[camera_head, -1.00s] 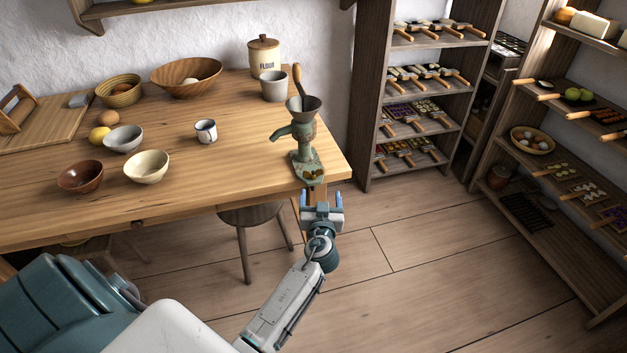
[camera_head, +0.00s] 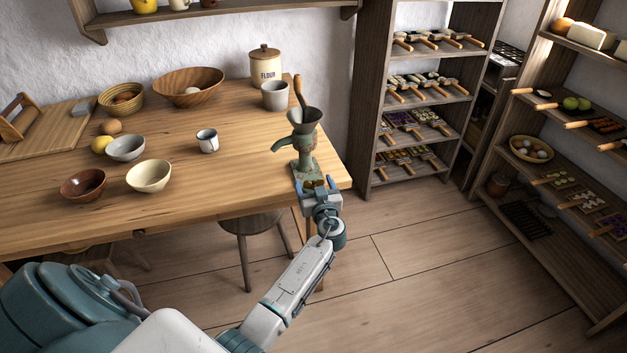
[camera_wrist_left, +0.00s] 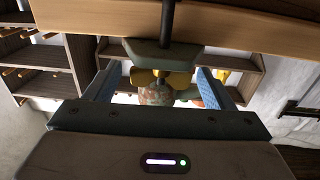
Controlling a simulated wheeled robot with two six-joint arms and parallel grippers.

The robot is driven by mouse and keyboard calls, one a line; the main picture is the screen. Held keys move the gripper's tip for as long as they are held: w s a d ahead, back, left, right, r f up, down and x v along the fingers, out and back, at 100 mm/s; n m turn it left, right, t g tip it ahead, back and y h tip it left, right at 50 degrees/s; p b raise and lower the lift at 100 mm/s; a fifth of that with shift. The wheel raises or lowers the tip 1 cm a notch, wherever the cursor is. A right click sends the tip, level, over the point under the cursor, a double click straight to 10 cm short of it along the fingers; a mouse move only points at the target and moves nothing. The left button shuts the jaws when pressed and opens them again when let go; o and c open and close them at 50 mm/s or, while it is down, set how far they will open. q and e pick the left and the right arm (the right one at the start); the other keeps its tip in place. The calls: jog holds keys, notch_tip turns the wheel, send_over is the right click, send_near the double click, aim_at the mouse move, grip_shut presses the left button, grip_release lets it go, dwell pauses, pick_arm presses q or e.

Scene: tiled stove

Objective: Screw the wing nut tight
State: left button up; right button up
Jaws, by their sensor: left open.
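A green metal grinder (camera_head: 304,150) with a funnel on top stands at the right front corner of the wooden table (camera_head: 225,185). In the left wrist view, the brass-yellow wing nut (camera_wrist_left: 146,77) sits against a green clamp part (camera_wrist_left: 160,52) near the table edge. My left gripper (camera_head: 318,186) is at the table's front edge, just below the grinder's base. Its open blue fingers (camera_wrist_left: 155,82) stand on either side of the wing nut, with a gap on both sides. The wing nut is mostly hidden by my gripper in the head view. My right gripper is out of view.
A stool (camera_head: 247,228) stands under the table, left of my left arm. Bowls, a white mug (camera_head: 207,140), a grey cup (camera_head: 275,96) and a flour jar (camera_head: 265,65) stand on the table. Shelves (camera_head: 418,110) rise at the right. The floor right of the table is clear.

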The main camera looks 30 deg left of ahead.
pick_arm(q)
jog(key=shift+w+a, duration=0.3)
jog(key=shift+a, duration=0.05)
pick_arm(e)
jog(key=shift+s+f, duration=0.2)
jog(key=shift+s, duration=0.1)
pick_arm(q)
jog(key=shift+c, duration=0.3)
jog(key=c, duration=0.9)
jog(key=shift+f, duration=0.1)
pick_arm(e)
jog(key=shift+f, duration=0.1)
